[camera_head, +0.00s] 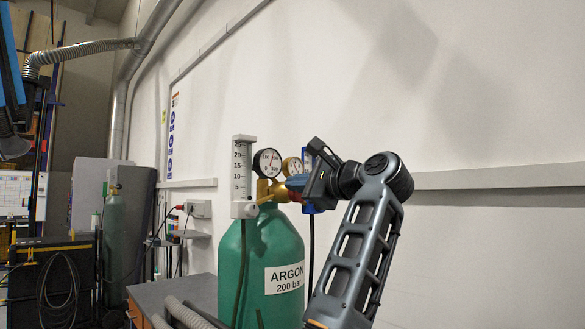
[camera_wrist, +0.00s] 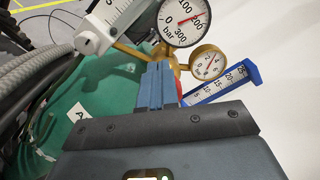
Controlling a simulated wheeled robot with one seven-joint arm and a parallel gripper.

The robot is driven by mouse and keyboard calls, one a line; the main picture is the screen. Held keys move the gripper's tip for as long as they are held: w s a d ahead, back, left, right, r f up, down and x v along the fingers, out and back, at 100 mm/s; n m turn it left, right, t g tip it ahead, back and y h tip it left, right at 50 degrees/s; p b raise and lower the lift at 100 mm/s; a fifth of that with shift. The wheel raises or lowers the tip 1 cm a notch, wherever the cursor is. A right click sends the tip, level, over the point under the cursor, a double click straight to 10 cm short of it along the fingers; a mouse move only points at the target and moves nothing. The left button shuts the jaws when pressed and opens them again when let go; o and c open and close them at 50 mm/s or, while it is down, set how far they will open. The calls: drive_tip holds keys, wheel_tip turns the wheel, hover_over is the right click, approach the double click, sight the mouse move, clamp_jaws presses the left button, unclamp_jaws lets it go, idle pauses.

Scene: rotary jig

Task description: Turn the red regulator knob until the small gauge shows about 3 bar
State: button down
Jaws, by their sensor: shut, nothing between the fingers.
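The red regulator knob (camera_head: 281,194) shows as a small patch of red beside my fingertips in the head view. In the wrist view only a sliver of red (camera_wrist: 179,89) shows, and my fingers hide most of it. My gripper (camera_head: 291,184) is shut with its blue fingers together (camera_wrist: 158,84), right at the knob; I cannot tell whether they touch it. The small gauge (camera_wrist: 208,63) has a white face and brass rim; its needle slants to the upper right, but the exact value is too small to read. It also shows in the head view (camera_head: 292,166), partly covered.
A larger black-rimmed gauge (camera_head: 267,163) sits beside the small one. A white flow tube (camera_head: 242,180) stands left of it, and a blue-framed scale (camera_wrist: 222,82) is close to my fingers' right. The green argon cylinder (camera_head: 240,262) is below. A wall stands behind.

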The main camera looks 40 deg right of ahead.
drive_tip(key=shift+s+r, duration=0.1)
drive_tip(key=shift+s, duration=0.1)
drive_tip(key=shift+s+a+p, duration=0.1)
drive_tip(key=shift+s+p, duration=0.5)
drive_tip(key=shift+s, duration=2.25)
drive_tip(key=s+a+f+n+g+h, duration=0.15)
drive_tip(key=f+n, duration=0.25)
drive_tip(key=f, duration=1)
drive_tip(key=s+a+f+n+g+h, duration=0.1)
drive_tip(key=s+a+f+n+h, duration=0.15)
drive_tip(key=f, duration=1.25)
drive_tip(key=s+a+f+n, duration=0.3)
drive_tip(key=s+f+n, duration=0.1)
drive_tip(key=s+f, duration=0.25)
drive_tip(key=s+a+f+n, duration=0.3)
drive_tip(key=s+f+n, duration=0.15)
drive_tip(key=f, duration=0.25)
drive_tip(key=s+a+f+n+y, duration=0.1)
drive_tip(key=s+a+n, duration=0.3)
drive_tip(key=s, duration=1)
drive_tip(key=s+a+f+n+y, duration=0.1)
drive_tip(key=s+a+n, duration=0.3)
drive_tip(key=s+a, duration=0.4)
drive_tip(key=s+y, duration=0.1)
drive_tip(key=s, duration=0.5)
drive_tip(key=shift+n+g+b, duration=0.3)
drive_tip(key=shift+g+b, duration=0.05)
